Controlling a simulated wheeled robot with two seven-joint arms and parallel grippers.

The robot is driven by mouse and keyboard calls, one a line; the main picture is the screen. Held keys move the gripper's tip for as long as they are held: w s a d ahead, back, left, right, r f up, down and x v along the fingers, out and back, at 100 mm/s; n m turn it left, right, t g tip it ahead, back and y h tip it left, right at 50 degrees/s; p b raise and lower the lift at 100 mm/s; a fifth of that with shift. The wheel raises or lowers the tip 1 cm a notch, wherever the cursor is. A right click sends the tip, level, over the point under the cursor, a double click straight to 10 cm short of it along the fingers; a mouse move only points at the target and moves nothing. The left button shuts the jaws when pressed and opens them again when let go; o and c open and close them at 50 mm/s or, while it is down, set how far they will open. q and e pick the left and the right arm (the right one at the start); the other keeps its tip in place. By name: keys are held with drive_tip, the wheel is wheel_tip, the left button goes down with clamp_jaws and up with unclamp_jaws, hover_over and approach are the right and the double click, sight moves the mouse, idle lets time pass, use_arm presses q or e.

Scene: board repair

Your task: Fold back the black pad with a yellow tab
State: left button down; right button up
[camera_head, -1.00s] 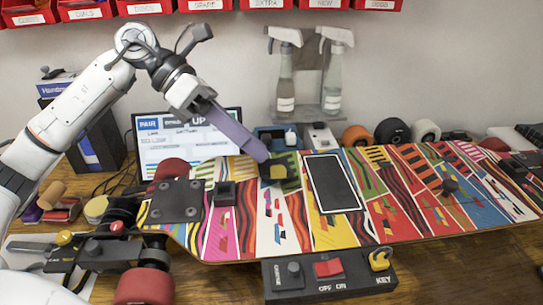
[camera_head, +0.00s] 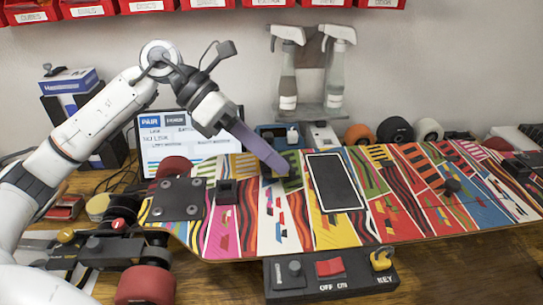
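The black pad (camera_head: 292,170) lies on the patterned skateboard deck (camera_head: 420,222), left of a black white-edged rectangle. It is small and dark, and partly hidden behind my gripper's tip. Its yellow tab does not show now. My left gripper (camera_head: 279,170) reaches down from the upper left, with its long purple finger ending at the pad. Whether it touches or grips the pad is unclear, and the gap between the fingers cannot be seen. My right gripper is not in view.
A switch box (camera_head: 330,274) with a red switch stands in front. A screen (camera_head: 180,140), spray bottles (camera_head: 335,75) and wheels (camera_head: 394,131) stand behind. Red bins (camera_head: 210,3) hang above.

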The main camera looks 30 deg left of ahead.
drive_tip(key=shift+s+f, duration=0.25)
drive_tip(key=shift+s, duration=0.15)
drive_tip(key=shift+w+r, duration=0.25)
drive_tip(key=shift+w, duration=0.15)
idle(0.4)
use_arm(q)
drive_tip(key=shift+r, duration=0.1)
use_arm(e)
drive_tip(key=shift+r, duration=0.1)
